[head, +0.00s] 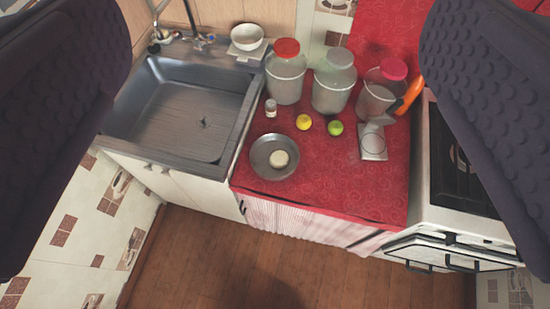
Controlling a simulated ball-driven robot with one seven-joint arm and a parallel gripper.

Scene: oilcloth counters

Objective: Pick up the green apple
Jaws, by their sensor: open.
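The green apple (336,128) is a small round fruit on the red oilcloth counter (325,180). It lies to the right of a yellow fruit (304,122), with a small gap between them, and in front of the large jars. My gripper (275,125) is open and empty. Its two dark, studded fingers fill the left and right edges of the view, close to the camera. The apple appears between them, well beyond and below, and neither finger touches it.
A metal plate (259,157) with a pale round item (279,158) lies left of the fruit. A grey sink (170,115) is left, a white stove (450,195) right. Wooden floor (230,260) is clear in front.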

